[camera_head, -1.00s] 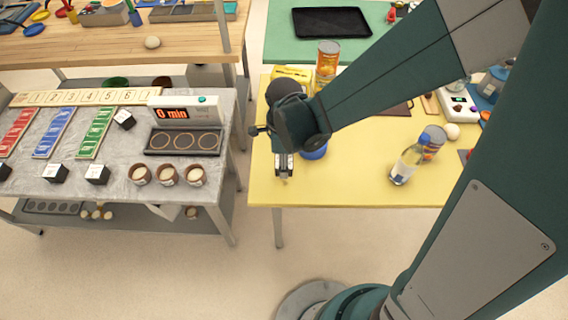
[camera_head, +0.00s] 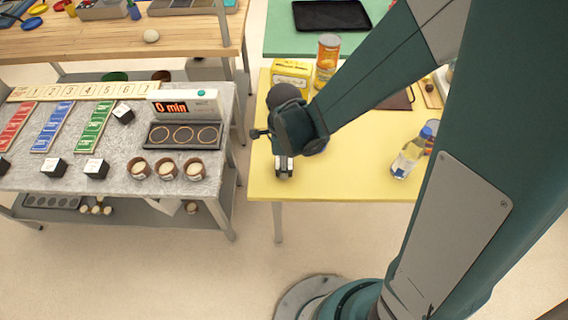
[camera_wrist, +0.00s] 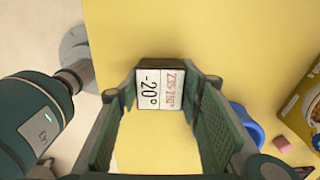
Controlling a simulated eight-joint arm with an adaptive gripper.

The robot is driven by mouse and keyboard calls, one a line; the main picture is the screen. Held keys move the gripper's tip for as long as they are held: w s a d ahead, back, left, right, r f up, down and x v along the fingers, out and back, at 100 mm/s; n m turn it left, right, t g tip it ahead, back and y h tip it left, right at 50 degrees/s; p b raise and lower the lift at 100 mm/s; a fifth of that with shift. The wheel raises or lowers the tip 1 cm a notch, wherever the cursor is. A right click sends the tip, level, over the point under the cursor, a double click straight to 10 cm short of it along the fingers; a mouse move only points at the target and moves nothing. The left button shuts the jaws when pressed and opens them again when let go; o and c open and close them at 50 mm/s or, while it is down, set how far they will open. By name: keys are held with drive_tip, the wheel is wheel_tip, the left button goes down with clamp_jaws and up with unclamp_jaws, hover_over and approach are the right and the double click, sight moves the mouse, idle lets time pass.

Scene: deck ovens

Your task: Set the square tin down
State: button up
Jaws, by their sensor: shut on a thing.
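My gripper (camera_wrist: 167,92) is shut on a small dark cube (camera_wrist: 152,97) with white printed faces, one reading "-20°". The cube sits between the two fingertips in the wrist view, above or on the yellow table (camera_head: 340,190); I cannot tell whether it touches the table. In the head view my gripper (camera_head: 284,170) is over the near left part of that table, and the cube is small there.
An orange can (camera_head: 327,60) stands by the yellow tin. A bottle (camera_head: 408,155) stands to the right. A blue round thing (camera_wrist: 247,124) is close right of my gripper in the wrist view. The table's left edge is near. Similar cubes (camera_head: 96,169) lie on the grey table.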

drive_tip(key=shift+f, duration=0.15)
drive_tip(key=o, duration=1)
drive_tip(key=shift+r, duration=0.25)
wheel_tip(320, 180, up, 12)
drive_tip(key=p, duration=0.2)
idle(1.0)
drive_tip(key=s+d+r+n+t, duration=0.3)
drive_tip(key=d+r+n, duration=0.5)
drive_tip(key=d, duration=0.3)
drive_tip(key=s+d+r+n+t, duration=0.3)
drive_tip(key=d+r+n, duration=0.6)
drive_tip(key=d, duration=0.3)
drive_tip(key=shift+s+r+n+t, duration=0.15)
drive_tip(key=shift+s+n+t, duration=0.2)
drive_tip(key=shift+n+t, duration=0.2)
